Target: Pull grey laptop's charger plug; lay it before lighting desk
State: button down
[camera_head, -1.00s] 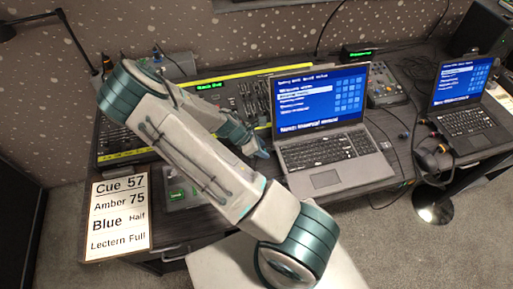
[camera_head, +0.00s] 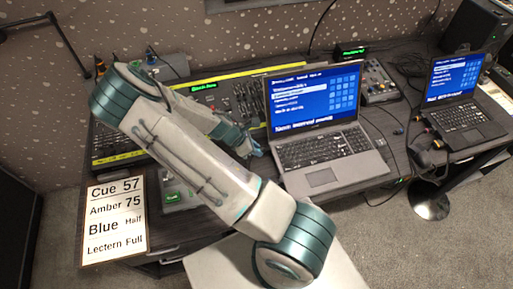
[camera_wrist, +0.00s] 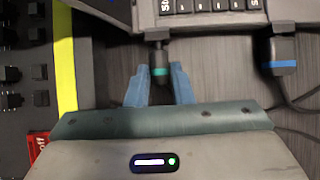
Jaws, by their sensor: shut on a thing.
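The grey laptop (camera_head: 325,178) stands open with a blue menu on its screen; its side edge crosses the top of the wrist view (camera_wrist: 205,22). My gripper (camera_wrist: 159,88) is shut on a dark plug with a green band (camera_wrist: 159,71), close against the laptop's edge. The plug's tip meets that edge, and I cannot tell how deep it sits. A second dark plug with a blue band (camera_wrist: 282,62) is at the same edge to the right, with a cable. The lighting desk (camera_head: 120,157) lies left of the laptop, partly behind my arm. In the head view my gripper (camera_head: 252,151) is beside the laptop's left side.
A cue card (camera_head: 116,218) lies at the table's front left. A second laptop (camera_head: 466,122) stands at the right among cables. A small control box (camera_head: 380,88) is behind the grey laptop. A yellow strip (camera_wrist: 65,60) edges the desk.

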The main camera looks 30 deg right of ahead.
jog(key=shift+w+a, duration=0.2)
jog(key=shift+a, duration=0.8)
jog(key=shift+w+a, duration=0.2)
jog(key=shift+a, duration=0.8)
